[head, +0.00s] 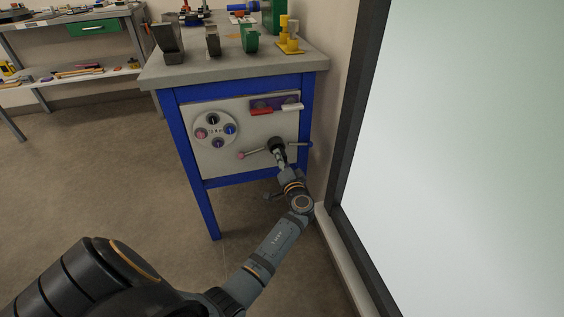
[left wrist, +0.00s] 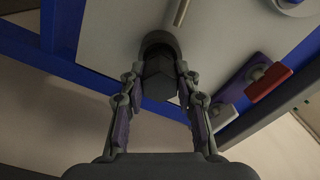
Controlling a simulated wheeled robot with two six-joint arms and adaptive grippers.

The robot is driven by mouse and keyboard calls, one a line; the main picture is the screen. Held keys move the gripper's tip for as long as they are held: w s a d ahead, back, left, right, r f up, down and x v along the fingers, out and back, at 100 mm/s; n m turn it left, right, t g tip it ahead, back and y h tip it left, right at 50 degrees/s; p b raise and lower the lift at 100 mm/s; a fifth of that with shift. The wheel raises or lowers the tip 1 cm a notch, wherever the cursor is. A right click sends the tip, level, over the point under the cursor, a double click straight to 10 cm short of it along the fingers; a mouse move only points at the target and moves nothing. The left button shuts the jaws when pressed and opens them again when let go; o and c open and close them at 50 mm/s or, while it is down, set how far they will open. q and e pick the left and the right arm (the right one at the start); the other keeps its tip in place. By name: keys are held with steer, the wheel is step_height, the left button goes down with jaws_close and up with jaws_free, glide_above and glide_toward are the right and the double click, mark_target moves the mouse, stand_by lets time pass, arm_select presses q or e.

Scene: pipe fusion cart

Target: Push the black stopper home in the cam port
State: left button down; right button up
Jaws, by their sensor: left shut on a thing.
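The black stopper (left wrist: 160,78) is a dark faceted piece between the fingers of my left gripper (head: 281,160). The fingers are shut on its two sides in the left wrist view. The stopper is at the mouth of the cam port (left wrist: 157,40), a dark round collar on the grey panel. In the head view the port (head: 277,145) is low on the right of the panel, with my gripper reaching it from below. I cannot tell how deep the stopper sits. My right gripper is not in view.
A rod with a pink end (head: 241,155) and a blue-ended rod (head: 300,144) flank the port. A round plate (head: 216,130) with several knobs and a purple bracket (head: 266,103) with red and white handles are above. The blue-framed cart stands beside a wall and dark-framed window.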

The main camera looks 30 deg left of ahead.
arm_select(q)
steer(key=shift+b+x, duration=0.45)
steer(key=shift+x, duration=0.65)
steer(key=c, duration=0.9)
jaws_free()
steer(key=shift+o, duration=0.2)
steer(key=v, duration=0.7)
steer(key=shift+s+d, duration=0.15)
